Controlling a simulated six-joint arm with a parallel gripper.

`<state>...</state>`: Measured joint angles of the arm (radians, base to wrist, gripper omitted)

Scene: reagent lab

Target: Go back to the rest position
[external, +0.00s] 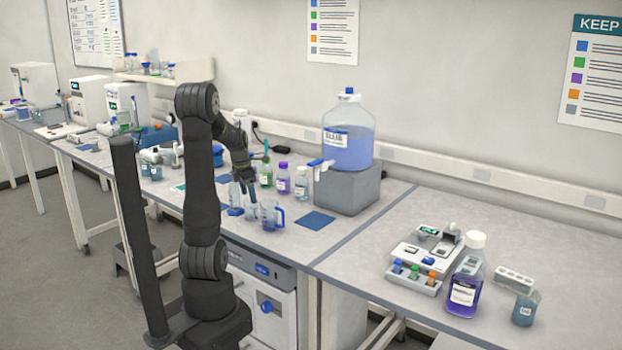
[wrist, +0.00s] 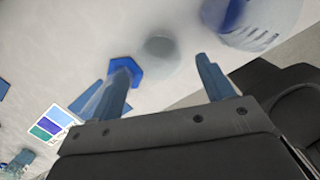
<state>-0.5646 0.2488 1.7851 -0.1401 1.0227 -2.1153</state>
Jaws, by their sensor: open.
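My gripper (external: 243,186) points down over the bench, with the arm bent forward and down from its upright lower links. In the wrist view its two blue fingers (wrist: 163,80) are spread apart, with nothing held between them. A clear cylinder with a blue six-sided base (external: 235,209) stands just below and left of the gripper; its blue base also shows beside the left finger in the wrist view (wrist: 126,68). A small beaker (external: 250,212) and a clear jug with a blue handle (external: 270,214) stand close by. Whether a finger touches the cylinder is unclear.
A green-labelled bottle (external: 266,174), a purple-capped bottle (external: 283,180) and a clear bottle (external: 301,184) stand behind the gripper. A large blue carboy (external: 347,140) sits on a grey block (external: 348,191). A blue mat (external: 317,221) lies bare on the bench. Space above the gripper looks clear.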

